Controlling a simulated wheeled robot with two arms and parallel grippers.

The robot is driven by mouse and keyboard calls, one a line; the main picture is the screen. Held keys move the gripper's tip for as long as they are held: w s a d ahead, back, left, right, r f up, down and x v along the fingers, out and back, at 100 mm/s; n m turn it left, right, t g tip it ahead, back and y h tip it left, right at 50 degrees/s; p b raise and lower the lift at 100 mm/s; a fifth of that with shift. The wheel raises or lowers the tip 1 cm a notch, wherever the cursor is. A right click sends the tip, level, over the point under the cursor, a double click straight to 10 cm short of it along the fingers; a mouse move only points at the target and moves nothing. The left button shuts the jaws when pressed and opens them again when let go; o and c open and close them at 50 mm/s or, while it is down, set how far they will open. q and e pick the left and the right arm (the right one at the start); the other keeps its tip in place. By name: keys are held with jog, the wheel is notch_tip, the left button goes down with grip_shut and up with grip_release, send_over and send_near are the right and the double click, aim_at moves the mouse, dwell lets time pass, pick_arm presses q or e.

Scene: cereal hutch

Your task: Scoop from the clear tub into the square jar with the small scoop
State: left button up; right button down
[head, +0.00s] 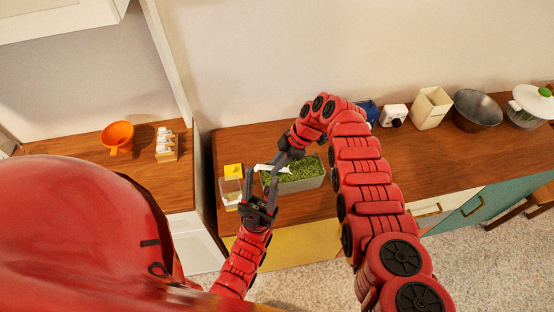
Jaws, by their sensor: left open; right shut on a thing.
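A rectangular tub (303,184) with greyish see-through walls stands on the wooden counter, filled with green bits. A small clear jar (230,190), seemingly the square jar, stands just left of it. My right gripper (280,162) reaches down over the tub's left end, shut on a small white thing (264,168) that looks like the scoop. Its bowl and contents are too small to make out. My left gripper (262,186) is open, fingers pointing away from me, between jar and tub. I cannot tell whether it touches either.
A yellow box-like item (233,170) is behind the jar. An orange funnel-like item (118,136) and a small rack (166,146) are on the left counter. A cream canister (430,108), dark bowl (477,110) and white-lidded pot (530,105) stand at the right. My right arm hides some counter.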

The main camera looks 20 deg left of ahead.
jog(key=shift+s+a+f+t+h+p, duration=0.2)
jog(key=shift+t+h+p, duration=0.25)
jog(key=shift+p, duration=0.5)
jog(key=shift+s+a+f+t+h+b, duration=0.3)
jog(key=shift+a+f+t+h, duration=0.25)
jog(key=shift+f+h, duration=0.3)
jog(key=shift+d+r, duration=0.2)
jog(key=shift+r+p, duration=0.2)
jog(key=shift+p, duration=0.2)
jog(key=shift+r+p, duration=0.55)
jog(key=shift+p, duration=0.05)
jog(key=shift+a+r+p, duration=0.1)
jog(key=shift+r+p, duration=0.8)
notch_tip(320, 180, up, 2)
jog(key=shift+a+t+h+p, duration=0.1)
jog(key=shift+t+h+p, duration=0.25)
jog(key=shift+p, duration=0.5)
jog(key=shift+s+r+h+p, duration=0.1)
jog(key=shift+r+h+p, duration=0.15)
jog(key=shift+r+p, duration=0.55)
jog(key=shift+a+r+t+h, duration=0.1)
jog(key=shift+r+t+h, duration=0.2)
jog(key=shift+r, duration=0.65)
